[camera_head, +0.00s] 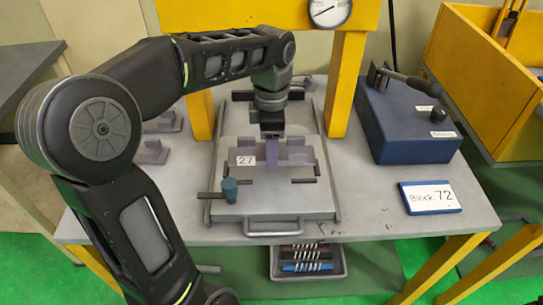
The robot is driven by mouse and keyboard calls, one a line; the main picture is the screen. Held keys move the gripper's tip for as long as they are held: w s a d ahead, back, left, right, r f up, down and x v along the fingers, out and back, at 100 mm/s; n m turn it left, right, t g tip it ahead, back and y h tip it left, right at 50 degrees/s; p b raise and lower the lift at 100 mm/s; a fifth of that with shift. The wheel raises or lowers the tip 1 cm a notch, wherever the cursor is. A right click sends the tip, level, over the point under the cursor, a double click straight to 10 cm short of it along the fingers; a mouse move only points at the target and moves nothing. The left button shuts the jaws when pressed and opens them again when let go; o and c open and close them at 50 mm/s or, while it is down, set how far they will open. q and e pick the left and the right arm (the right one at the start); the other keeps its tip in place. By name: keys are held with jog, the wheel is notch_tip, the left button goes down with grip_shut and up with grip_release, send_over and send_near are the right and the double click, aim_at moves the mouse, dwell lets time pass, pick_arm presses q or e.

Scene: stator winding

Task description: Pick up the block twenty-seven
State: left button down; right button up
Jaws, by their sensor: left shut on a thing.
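The block twenty-seven (246,161) is a purple-grey block with a white label reading 27. It sits at the middle of the grey fixture plate (265,203) on the table. My left gripper (272,136) points down from above and is shut on the block, whose top part lies between the fingers. The fingertips are small and partly hidden by the wrist. Whether the block is clear of the plate cannot be told. My right gripper is not in view.
A yellow press frame (347,85) with a dial gauge (329,12) stands around the fixture. A blue box (408,125) with a black lever and a Block 72 sign (430,198) are at right. A tray (308,263) of tools is below.

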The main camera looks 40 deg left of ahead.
pick_arm(q)
notch_tip(320, 180, up, 6)
jog(key=shift+f+p, duration=0.1)
jog(key=shift+p, duration=0.35)
dwell(0.3)
